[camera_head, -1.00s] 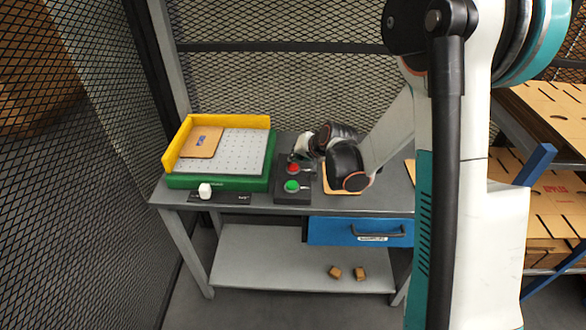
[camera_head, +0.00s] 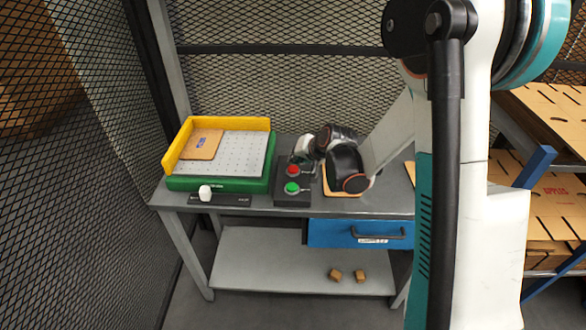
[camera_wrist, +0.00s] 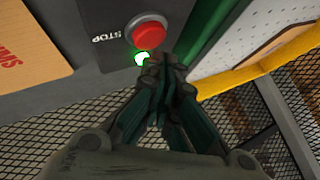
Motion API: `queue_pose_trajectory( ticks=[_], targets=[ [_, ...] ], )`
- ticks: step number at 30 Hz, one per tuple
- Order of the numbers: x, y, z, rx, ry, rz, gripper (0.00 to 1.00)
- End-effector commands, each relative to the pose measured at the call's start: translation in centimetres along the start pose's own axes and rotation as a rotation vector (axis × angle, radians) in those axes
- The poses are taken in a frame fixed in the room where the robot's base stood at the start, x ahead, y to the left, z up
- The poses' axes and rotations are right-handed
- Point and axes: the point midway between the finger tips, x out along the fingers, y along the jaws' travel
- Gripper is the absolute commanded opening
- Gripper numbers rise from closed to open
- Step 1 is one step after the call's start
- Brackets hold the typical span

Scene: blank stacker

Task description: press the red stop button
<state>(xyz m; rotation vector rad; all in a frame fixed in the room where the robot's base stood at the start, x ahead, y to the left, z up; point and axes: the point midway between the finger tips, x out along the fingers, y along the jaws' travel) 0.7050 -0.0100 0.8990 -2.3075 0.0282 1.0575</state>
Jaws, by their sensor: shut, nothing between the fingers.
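The red stop button (camera_head: 293,170) is on a dark control box (camera_head: 292,199) on the table, behind a green button (camera_head: 292,188). Whether the tips touch anything I cannot tell. In the head view my wrist stands behind and right of the button, and the fingertips are hard to make out.
A green tray (camera_head: 218,185) with a perforated white plate and yellow fence (camera_head: 222,124) stands left of the box; a cardboard blank (camera_head: 202,144) lies in it. Another blank (camera_head: 343,193) lies under my arm. A blue drawer (camera_head: 335,233) hangs below. Mesh walls enclose the back and left.

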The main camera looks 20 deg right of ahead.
Motion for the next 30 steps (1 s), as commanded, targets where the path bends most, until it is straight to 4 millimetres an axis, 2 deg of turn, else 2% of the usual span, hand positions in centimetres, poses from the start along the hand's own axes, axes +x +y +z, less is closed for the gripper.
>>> queue_pose_trajectory(
  ticks=[30],
  targets=[
    [0.69, 0.52, 0.52, 0.000, 0.000, 0.000, 0.00]
  ],
)
